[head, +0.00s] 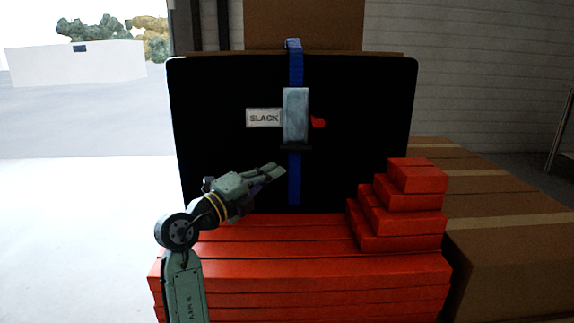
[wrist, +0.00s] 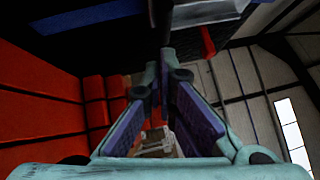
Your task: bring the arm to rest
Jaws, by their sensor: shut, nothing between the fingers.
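My gripper (head: 277,170) is in front of the black panel (head: 225,160), above the red boxes, and points up and to the right. In the wrist view its two fingers (wrist: 165,65) meet at the tips, with nothing between them. My arm bends at a joint at the lower left of the gripper. A blue strap (head: 295,185) runs down the panel through a grey buckle (head: 295,115) with a red tab (head: 318,122). A label reading "SLACK" (head: 263,118) is left of the buckle. Part of the strap is hidden behind the buckle.
Stacked red boxes (head: 290,260) lie below the panel, with a stepped pile of smaller red boxes (head: 417,175) at the right. Brown cartons (head: 510,225) stand further right, and another carton (head: 303,25) is behind the panel. The bright floor at the left is clear.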

